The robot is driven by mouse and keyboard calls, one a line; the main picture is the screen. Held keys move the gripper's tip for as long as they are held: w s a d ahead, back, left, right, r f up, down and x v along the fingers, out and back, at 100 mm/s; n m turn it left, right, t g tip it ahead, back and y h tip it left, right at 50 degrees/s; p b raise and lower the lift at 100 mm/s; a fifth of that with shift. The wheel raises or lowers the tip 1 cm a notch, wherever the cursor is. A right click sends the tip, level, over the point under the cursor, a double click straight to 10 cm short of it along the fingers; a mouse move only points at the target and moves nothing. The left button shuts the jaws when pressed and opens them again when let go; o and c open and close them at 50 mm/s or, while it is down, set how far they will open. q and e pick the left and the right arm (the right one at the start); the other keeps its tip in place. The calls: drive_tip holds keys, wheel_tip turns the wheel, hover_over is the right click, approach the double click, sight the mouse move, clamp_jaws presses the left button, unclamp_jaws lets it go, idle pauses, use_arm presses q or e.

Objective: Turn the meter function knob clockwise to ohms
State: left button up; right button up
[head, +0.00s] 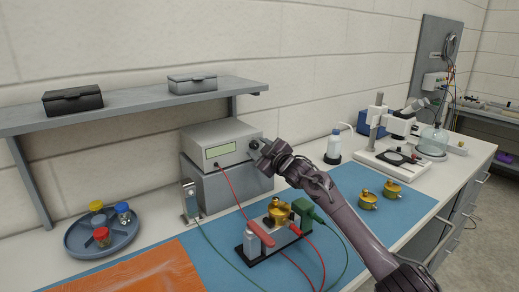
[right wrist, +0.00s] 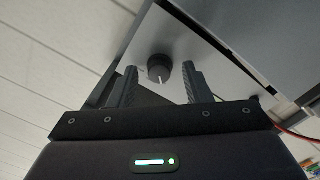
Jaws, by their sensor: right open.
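The meter (head: 222,144) is a light grey box with a greenish display, standing on a grey block below the shelf. Its black function knob (right wrist: 158,68) shows in the right wrist view, with a white pointer mark toward the bottom of that picture. My right gripper (right wrist: 160,80) is open, with one finger on each side of the knob and visible gaps to both. In the head view my right gripper (head: 262,152) is at the meter's right front and hides most of the knob. I cannot tell how deep the fingers reach around it. My left gripper is not in view.
A red lead (head: 234,190) runs from the meter's front to a fixture with a brass can (head: 279,212) on the blue mat (head: 340,222). A green clip (head: 308,210) sits beside it. The grey shelf (head: 130,102) overhangs the meter. A round tray (head: 82,238) stands at left.

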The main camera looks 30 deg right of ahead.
clamp_jaws()
drive_tip(key=shift+m, duration=0.3)
drive_tip(key=m+p, duration=0.2)
drive_tip(key=m, duration=0.1)
drive_tip(key=shift+r+p, duration=0.15)
drive_tip(key=shift+p, duration=0.2)
drive_tip(key=m+p, duration=0.3)
drive_tip(key=m, duration=0.2)
drive_tip(key=shift+m, duration=0.4)
drive_tip(key=m+p, duration=0.3)
drive_tip(key=m, duration=0.1)
drive_tip(key=shift+g, duration=0.3)
drive_tip(key=shift+m+y+p, duration=0.3)
drive_tip(key=shift+m+p, duration=0.55)
drive_tip(key=shift+m, duration=1.25)
